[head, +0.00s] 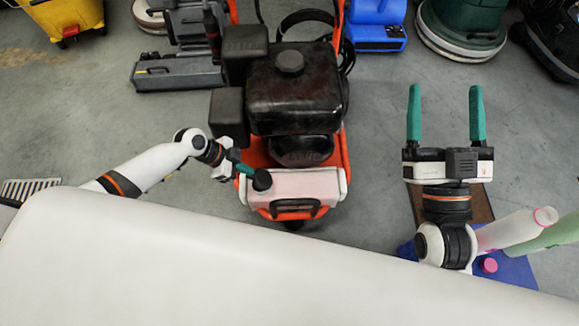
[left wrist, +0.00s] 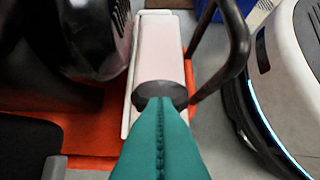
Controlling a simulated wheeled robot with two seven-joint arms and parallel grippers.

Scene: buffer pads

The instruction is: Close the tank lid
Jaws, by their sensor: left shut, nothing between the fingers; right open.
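The tank (head: 308,184) is a whitish box at the front of the orange machine in the head view. Its dark round lid (head: 262,179) sits at the tank's left end. The lid (left wrist: 161,93) and the pale tank top (left wrist: 158,50) also show in the left wrist view. My left gripper (head: 246,170) is shut and empty, its green fingertips at the lid; I cannot tell whether they touch it. In the left wrist view the shut fingers (left wrist: 161,112) overlap the lid's near side and hide part of it. My right gripper (head: 445,100) is open and empty, far right of the tank.
The machine's black engine (head: 292,90) stands behind the tank. A black handle (left wrist: 226,50) rises beside the tank in the left wrist view. Floor between the machine and my right arm is clear.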

